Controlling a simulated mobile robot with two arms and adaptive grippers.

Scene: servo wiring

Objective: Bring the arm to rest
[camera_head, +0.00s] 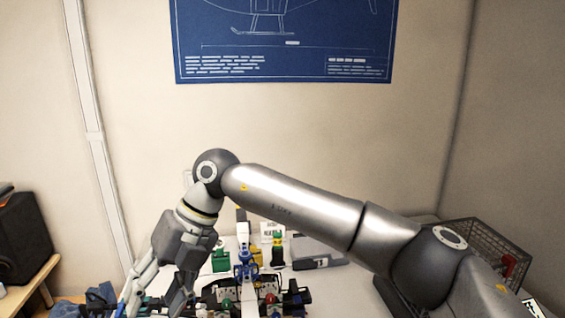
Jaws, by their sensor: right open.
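My right arm reaches in from the right and bends down at the left. Its gripper (158,299) hangs low at the bottom left of the head view, with its fingers apart and nothing visible between them. The fingertips are close to the bottom edge and partly hard to make out. Below the forearm, a blue and white device (245,268) stands among dark parts on the white table (355,290), to the right of the gripper. My left gripper is not in view.
A green block (221,261), a dark bottle-like item (278,250) and a grey case (318,253) stand behind the device. A black wire basket (492,245) is at the right.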

